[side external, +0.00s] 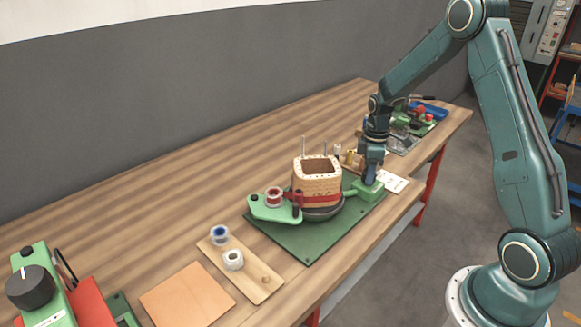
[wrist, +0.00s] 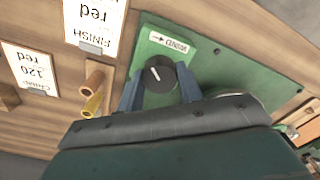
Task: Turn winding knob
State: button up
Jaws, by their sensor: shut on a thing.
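The winding knob (wrist: 160,74) is black and round with a white pointer mark, set on a green housing (wrist: 151,97). In the wrist view my gripper (wrist: 159,84) has one blue-grey finger on each side of the knob and is shut on it. A white label (wrist: 170,41) with an arrow sits beside the knob. In the side view my gripper (side external: 370,172) points down over the green housing (side external: 367,192) at the coil stand's right end, and it hides the knob. The wound coil (side external: 317,183) stands to the left, with a red wire spool (side external: 273,197) beside it.
A green mat (side external: 310,243) lies under the stand. White cards (wrist: 95,22) and wooden and brass pegs (wrist: 93,100) are close to my gripper. A wooden board (side external: 262,277) with two spools lies at the front. A device with a large black dial (side external: 30,287) is far left.

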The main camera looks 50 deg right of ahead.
jog(key=m, duration=1.8)
jog(key=shift+m, duration=0.4)
jog(key=m, duration=0.5)
jog(key=shift+m, duration=0.3)
jog(key=o, duration=1)
jog(key=shift+r, duration=0.1)
notch_tip(320, 180, up, 14)
